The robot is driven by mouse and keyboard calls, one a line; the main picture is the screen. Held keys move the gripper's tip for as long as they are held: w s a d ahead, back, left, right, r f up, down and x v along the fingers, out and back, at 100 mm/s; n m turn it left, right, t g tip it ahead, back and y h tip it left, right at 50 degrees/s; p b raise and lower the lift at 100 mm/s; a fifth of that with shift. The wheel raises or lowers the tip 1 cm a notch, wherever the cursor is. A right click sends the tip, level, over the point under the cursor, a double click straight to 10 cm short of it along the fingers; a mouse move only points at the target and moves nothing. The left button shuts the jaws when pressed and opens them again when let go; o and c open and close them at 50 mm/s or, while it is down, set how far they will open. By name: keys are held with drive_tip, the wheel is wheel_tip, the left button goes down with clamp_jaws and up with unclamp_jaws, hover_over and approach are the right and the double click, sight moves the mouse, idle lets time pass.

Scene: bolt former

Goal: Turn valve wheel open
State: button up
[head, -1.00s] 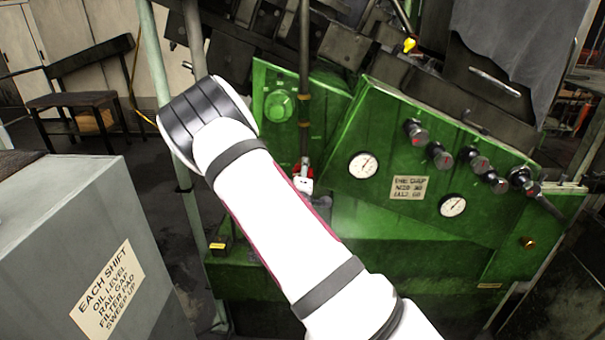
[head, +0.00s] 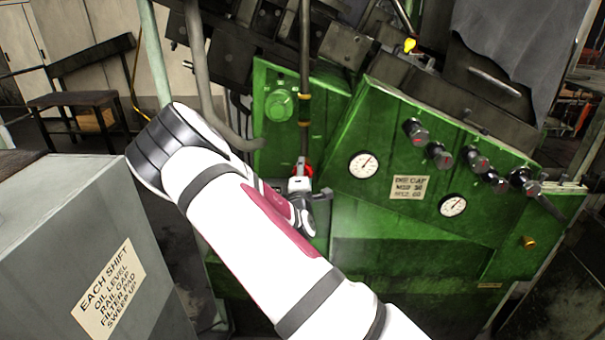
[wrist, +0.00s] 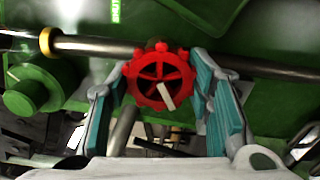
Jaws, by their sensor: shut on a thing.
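The red valve wheel (wrist: 160,75) is spoked and sits on a dark pipe in front of the green machine. In the wrist view it lies between the two teal-padded fingers of my gripper (wrist: 168,100), which is shut on its rim from both sides. A pale tab or mark lies across the lower right part of the wheel. In the head view only a bit of red wheel (head: 309,171) shows above my gripper (head: 302,184). The rest of the wheel is hidden there by my gripper and wrist.
The pipe (head: 304,80) runs up from the wheel. The green machine panel (head: 385,150) with gauges and a row of black knobs stands to the right. A grey cabinet (head: 60,230) stands at the left, near my arm. A green round fitting (head: 279,104) is on the panel.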

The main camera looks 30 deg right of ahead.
drive_tip(key=o, duration=0.9)
drive_tip(key=v, duration=1.2)
